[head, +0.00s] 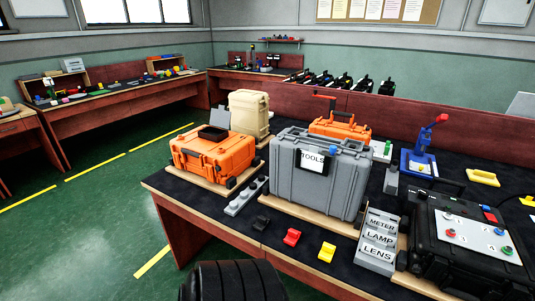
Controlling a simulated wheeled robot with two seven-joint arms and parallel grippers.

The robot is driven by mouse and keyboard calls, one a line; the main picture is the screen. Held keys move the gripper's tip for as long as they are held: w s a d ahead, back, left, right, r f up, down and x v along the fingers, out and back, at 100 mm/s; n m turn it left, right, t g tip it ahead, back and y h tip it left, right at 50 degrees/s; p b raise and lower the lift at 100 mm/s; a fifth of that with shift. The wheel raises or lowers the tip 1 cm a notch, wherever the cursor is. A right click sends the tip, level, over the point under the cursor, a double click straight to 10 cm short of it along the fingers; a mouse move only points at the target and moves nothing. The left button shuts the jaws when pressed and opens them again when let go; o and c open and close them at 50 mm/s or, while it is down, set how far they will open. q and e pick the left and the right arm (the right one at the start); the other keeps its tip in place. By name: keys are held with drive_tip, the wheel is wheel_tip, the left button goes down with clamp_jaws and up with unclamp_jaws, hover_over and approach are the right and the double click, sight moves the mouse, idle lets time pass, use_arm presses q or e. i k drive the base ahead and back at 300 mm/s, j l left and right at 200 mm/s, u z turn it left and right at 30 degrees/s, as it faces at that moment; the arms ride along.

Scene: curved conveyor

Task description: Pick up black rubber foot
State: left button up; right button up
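A small black piece (261,223), which looks like the black rubber foot, lies on the dark table top near its front edge. It is left of a similar red piece (292,237) and a yellow piece (327,252). It stands apart from both, in front of the grey case, with nothing on top of it. Neither of my grippers shows in the head view. A dark ribbed rounded shape fills the bottom middle of the view, below the table edge; I cannot tell what it is.
A grey TOOLS case (290,183) on a wooden board stands behind the small pieces. A grey socketed block (246,196) is at left, a METER/LAMP/LENS rack (378,240) and black case (462,248) at right. Orange cases (203,153) stand farther back.

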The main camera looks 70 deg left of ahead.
sight(252, 186)
drive_tip(key=j+u, duration=0.2)
drive_tip(key=u, duration=2.25)
drive_tip(key=k+j, duration=0.05)
drive_tip(key=j, duration=0.05)
